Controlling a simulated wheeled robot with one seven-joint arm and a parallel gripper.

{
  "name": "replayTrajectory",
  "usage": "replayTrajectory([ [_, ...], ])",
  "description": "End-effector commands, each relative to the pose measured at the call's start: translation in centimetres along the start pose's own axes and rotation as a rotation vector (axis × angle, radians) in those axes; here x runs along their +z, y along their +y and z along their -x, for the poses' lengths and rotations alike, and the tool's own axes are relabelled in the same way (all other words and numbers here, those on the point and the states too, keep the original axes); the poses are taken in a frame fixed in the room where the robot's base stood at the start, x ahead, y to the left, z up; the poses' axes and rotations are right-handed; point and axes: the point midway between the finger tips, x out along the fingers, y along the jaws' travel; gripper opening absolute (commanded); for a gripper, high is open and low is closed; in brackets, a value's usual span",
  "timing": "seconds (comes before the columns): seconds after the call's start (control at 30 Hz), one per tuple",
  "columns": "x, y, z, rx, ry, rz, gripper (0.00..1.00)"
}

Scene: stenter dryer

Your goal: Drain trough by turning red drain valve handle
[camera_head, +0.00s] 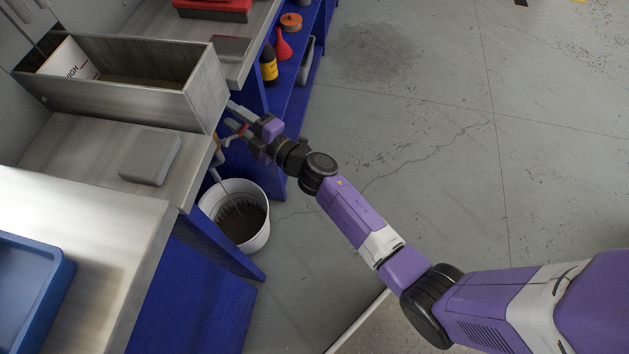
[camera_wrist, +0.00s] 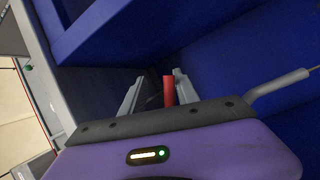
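The metal trough (camera_head: 205,95) sits on the bench at the upper left in the head view. The red drain valve handle (camera_wrist: 169,90) stands upright in the wrist view, and a small red part of it (camera_head: 243,129) shows at my gripper in the head view. My gripper (camera_head: 236,122) is at the trough's lower right corner. In the wrist view my gripper (camera_wrist: 156,88) has its fingers apart, with the handle between them, closer to the right finger. I cannot tell whether that finger touches it. The valve body is mostly hidden.
A white bucket (camera_head: 262,232) stands on the floor below the valve, with a thin line running down into it. A grey pipe (camera_wrist: 282,88) shows at the right in the wrist view. Blue bench panels (camera_head: 212,290) are close by. The floor at right is clear.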

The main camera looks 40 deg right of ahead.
Motion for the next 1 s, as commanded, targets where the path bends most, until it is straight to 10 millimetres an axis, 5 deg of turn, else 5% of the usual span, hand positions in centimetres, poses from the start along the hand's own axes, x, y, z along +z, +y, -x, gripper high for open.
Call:
replayTrajectory([
  [0.43,-0.4,1.8,0.1,0.104,0.052,0.247,0.35],
  [0.83,-0.1,1.4,7.5,0.097,0.051,0.239,0.35],
  [1.0,-1.7,2.6,10.2,0.096,0.037,0.145,0.35],
])
